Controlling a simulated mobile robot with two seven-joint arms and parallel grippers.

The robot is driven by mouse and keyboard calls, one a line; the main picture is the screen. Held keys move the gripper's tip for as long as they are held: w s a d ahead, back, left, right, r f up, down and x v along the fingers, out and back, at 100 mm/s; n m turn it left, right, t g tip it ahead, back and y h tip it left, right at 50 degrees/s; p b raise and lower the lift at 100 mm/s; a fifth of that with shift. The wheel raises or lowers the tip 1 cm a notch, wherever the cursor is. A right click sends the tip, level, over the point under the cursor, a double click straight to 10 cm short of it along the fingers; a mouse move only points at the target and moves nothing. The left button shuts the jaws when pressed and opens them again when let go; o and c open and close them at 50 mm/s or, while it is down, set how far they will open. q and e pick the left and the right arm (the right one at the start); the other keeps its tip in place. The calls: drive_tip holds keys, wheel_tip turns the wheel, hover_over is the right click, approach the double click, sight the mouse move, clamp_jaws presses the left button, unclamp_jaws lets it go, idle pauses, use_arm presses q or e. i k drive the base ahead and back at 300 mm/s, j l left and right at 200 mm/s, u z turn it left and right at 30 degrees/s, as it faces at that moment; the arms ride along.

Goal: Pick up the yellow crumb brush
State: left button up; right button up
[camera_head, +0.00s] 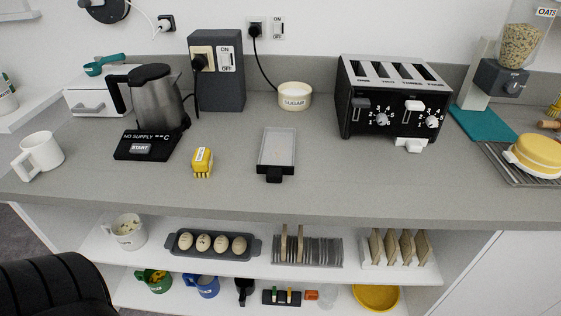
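The yellow crumb brush (203,160) sits on the grey countertop (340,190), left of the middle and near the front. It is a small yellow block with a pale label on top and yellow bristles at its lower front end. It stands clear of the things around it. Neither of my grippers shows in the head view.
A kettle (158,95) on a black base stands left of the brush, with a white mug (38,154) farther left. A shallow black-handled tray (276,150) lies to its right. A toaster (392,100) stands farther right. Shelves with eggs (204,243) and racks are below.

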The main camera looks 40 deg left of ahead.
sight(202, 161)
drive_tip(key=u, duration=1.7)
